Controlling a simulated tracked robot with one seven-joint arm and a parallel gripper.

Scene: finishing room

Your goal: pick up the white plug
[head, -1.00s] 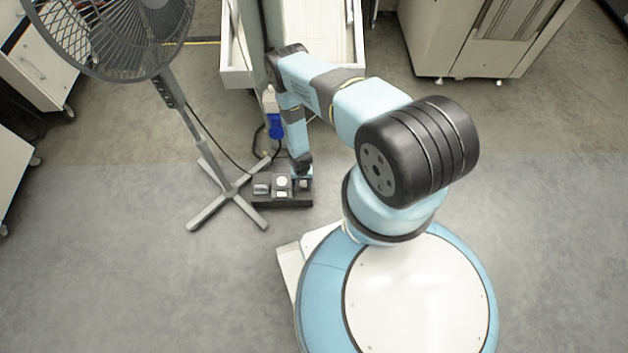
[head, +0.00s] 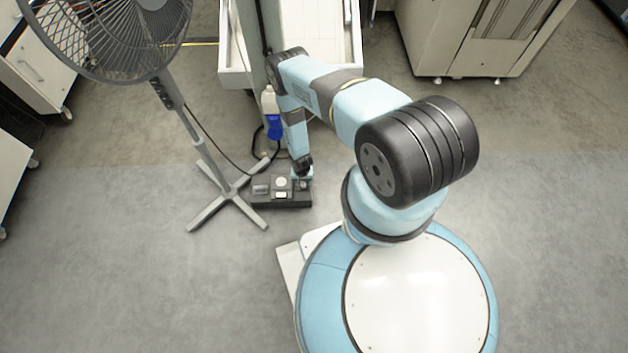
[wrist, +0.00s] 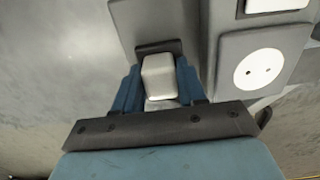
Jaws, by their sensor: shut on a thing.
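The white plug (wrist: 160,76) is a small pale block between the two blue fingers of my gripper (wrist: 159,88) in the wrist view. My gripper is shut on it, one finger on each side. A dark slot or frame edge shows just behind the plug on a grey panel; I cannot tell whether the plug still touches it. In the head view my gripper (head: 301,175) is low at the right end of the dark socket block (head: 285,202) on the floor, and the plug itself is too small to make out there.
A round white socket (wrist: 258,70) sits right of the plug in the wrist view. In the head view a fan (head: 175,95) stands left of the block with its crossed feet close by. A white and blue bottle (head: 272,122) is behind. Floor in front is clear.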

